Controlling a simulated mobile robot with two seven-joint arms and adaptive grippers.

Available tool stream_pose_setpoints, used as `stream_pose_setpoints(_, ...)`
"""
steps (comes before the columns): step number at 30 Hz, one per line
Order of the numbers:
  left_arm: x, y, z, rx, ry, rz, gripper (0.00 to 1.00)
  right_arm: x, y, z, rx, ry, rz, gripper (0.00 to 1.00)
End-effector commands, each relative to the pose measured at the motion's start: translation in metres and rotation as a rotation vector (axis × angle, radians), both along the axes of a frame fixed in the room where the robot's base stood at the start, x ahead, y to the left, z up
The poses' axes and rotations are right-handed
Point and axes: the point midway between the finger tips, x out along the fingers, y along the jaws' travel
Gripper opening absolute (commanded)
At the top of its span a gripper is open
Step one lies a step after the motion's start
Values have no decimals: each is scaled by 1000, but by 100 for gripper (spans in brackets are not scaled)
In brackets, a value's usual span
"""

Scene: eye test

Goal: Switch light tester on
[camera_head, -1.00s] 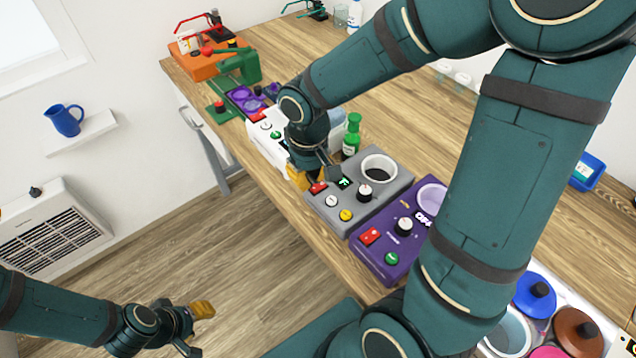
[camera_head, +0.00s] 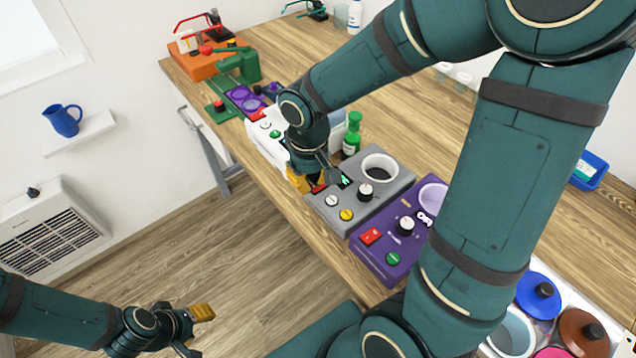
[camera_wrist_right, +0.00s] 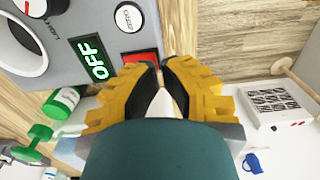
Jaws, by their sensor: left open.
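The light tester is taken to be the grey box (camera_head: 378,203) on the bench, with a round well, a black knob and white and yellow buttons. Its lit green display (camera_wrist_right: 93,60) reads OFF in the right wrist view. Beside the display is a red switch (camera_wrist_right: 140,56). My right gripper (camera_head: 318,184) is at this switch and partly covers it. In the wrist view its yellow fingers (camera_wrist_right: 162,66) are closed together with nothing seen between them, tips at the switch's edge; contact cannot be told. My left gripper (camera_head: 198,330) is open and empty, low over the floor.
A purple device (camera_head: 385,262) stands right of the grey box and a white device (camera_head: 262,140) left of it. A green bottle (camera_head: 352,136) stands behind. My right arm hides part of the bench. The bench's front edge is close to the devices.

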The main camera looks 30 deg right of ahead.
Motion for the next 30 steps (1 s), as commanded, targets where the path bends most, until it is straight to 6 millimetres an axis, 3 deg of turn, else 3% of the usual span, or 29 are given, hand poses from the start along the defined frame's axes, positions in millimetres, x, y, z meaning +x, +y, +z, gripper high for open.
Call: stream_pose_setpoints(30, 0, 0, -12, 0, 0, 0, 47, 0, 0, -15, 0, 0, 0, 0)
